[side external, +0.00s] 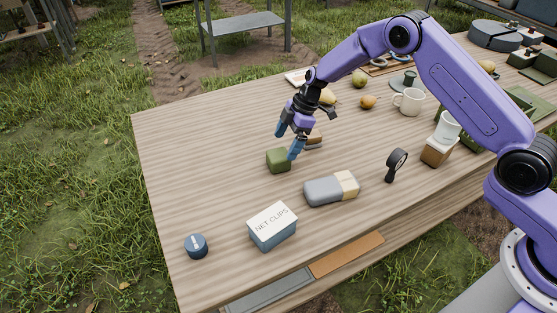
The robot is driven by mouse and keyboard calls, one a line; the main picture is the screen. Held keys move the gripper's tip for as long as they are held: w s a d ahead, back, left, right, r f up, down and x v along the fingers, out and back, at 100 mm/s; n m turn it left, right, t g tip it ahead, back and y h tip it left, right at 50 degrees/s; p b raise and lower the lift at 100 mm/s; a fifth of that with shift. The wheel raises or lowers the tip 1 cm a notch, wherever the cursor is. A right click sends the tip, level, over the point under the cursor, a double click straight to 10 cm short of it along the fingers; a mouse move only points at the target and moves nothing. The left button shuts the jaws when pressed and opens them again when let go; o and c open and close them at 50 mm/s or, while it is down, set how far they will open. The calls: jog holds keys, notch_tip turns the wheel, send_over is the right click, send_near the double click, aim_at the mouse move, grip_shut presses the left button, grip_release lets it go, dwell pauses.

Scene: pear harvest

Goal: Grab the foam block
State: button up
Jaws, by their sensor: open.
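A small green block (278,161), which looks like the foam block, sits on the wooden table (205,150) left of centre. My gripper (288,141) points down just above and behind it, with its blue fingers spread apart and nothing seen between them. One fingertip hangs close to the block's upper right edge; I cannot tell whether it touches. The block's far side is hidden from this view.
A grey and cream block (322,192) lies in front and right. A black magnifier (396,164) and a white mug (408,101) are right. The table's left part is clear.

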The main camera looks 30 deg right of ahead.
aim_at(280, 154)
jog(key=shift+a+x, duration=0.2)
jog(key=shift+x, duration=2.95)
jog(key=shift+s, duration=0.1)
jog(key=c, duration=1)
